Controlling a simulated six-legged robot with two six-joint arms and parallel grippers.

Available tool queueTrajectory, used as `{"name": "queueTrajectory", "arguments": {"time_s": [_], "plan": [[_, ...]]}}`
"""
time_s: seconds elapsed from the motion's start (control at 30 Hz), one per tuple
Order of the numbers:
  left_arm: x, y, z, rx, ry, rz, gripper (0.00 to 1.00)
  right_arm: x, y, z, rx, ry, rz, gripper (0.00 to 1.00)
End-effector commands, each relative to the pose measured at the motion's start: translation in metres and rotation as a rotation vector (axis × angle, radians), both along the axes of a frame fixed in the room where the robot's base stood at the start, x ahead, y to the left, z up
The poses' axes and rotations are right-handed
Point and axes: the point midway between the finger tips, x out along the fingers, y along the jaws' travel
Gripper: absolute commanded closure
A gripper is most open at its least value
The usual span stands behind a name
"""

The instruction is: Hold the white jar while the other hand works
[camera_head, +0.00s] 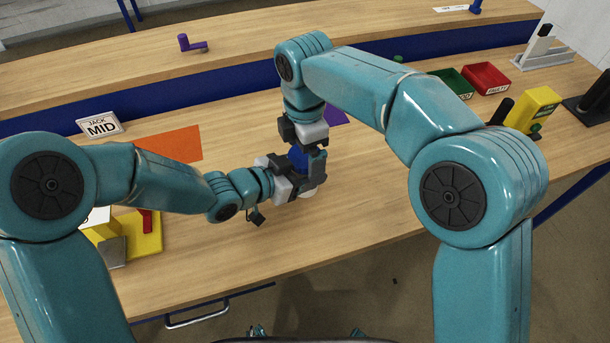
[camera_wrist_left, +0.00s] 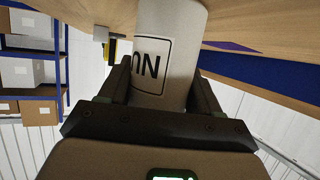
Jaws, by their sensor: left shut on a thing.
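The white jar (camera_wrist_left: 173,40) stands between the fingers of my left gripper (camera_wrist_left: 163,82) in the left wrist view, with black lettering in a frame on its side. My left gripper (camera_head: 305,178) is shut on the jar. In the head view the fingers hide most of the jar. A blue part (camera_head: 298,157), apparently its lid, shows above them. My right gripper (camera_head: 304,143) points down from above, right at the blue part. Whether its fingers are closed on that part is unclear.
An orange mat (camera_head: 172,145) and a "JACK MID" sign (camera_head: 100,125) lie left. Green (camera_head: 453,83) and red (camera_head: 487,79) bins stand at the right. The front middle of the wooden table (camera_head: 340,225) is clear.

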Motion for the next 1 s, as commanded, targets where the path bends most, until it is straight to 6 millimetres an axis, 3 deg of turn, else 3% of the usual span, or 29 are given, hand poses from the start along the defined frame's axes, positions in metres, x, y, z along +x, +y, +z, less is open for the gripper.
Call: {"name": "queueTrajectory", "arguments": {"time_s": [0.17,0.5,0.8,0.83,1.0], "plan": [[0.0,0.0,0.0,0.0,0.0,0.0,1.0,0.0,0.0,0.002,0.0,-0.001,0.001,0.03],[0.0,0.0,0.0,0.0,0.0,0.0,1.0,0.0,0.0,0.041,0.001,-0.002,0.001,0.03],[0.0,0.0,0.0,0.0,0.0,0.0,1.0,0.0,0.0,0.045,0.0,-0.001,0.001,0.03],[0.0,0.0,0.0,0.0,0.0,0.0,1.0,0.0,0.0,0.045,0.0,-0.001,0.002,0.07],[0.0,0.0,0.0,0.0,0.0,0.0,1.0,0.001,0.001,0.063,0.003,-0.004,0.131,0.07]]}}
